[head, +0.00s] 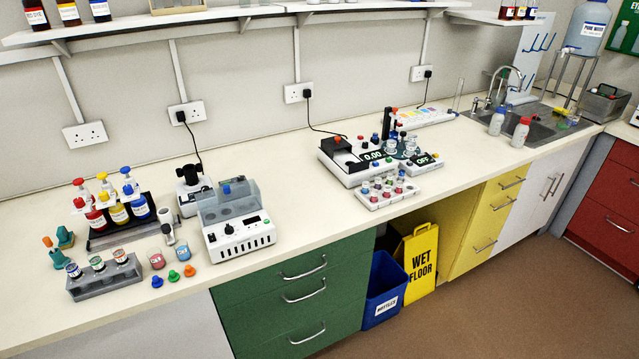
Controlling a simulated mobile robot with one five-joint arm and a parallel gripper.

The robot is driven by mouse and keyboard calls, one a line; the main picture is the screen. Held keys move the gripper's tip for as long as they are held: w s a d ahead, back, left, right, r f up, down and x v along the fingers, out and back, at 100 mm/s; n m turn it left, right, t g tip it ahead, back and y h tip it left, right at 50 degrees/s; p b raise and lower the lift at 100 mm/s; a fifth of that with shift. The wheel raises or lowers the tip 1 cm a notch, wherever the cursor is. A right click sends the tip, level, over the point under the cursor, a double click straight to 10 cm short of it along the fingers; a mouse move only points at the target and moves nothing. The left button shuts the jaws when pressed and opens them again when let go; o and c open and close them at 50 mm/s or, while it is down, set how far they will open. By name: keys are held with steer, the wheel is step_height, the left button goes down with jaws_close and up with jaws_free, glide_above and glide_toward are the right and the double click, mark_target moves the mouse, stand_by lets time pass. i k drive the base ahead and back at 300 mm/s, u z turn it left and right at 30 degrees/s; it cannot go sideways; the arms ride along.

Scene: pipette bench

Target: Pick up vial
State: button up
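Several vials show in the head view. Three small labelled vials, blue-topped (73,270), green-topped (97,264) and red-topped (120,256), stand upright in a grey rack (105,284) at the front left of the bench. A white rack (375,203) near the middle holds several small vials (388,190) with red, blue and clear tops. The frame does not tell which vial the task names. My gripper is not in view, and nothing in view is held.
Dye bottles (117,213) with coloured taps stand behind the grey rack. A white machine (237,222) and a balance (352,163) stand farther right. Bench between them (310,207) is clear.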

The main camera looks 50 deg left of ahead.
mark_target(374, 192)
steer(key=u, duration=0.05)
steer(key=k, duration=0.35)
steer(key=u, duration=1.6)
steer(key=i, duration=1.05)
steer(key=u, duration=2.25)
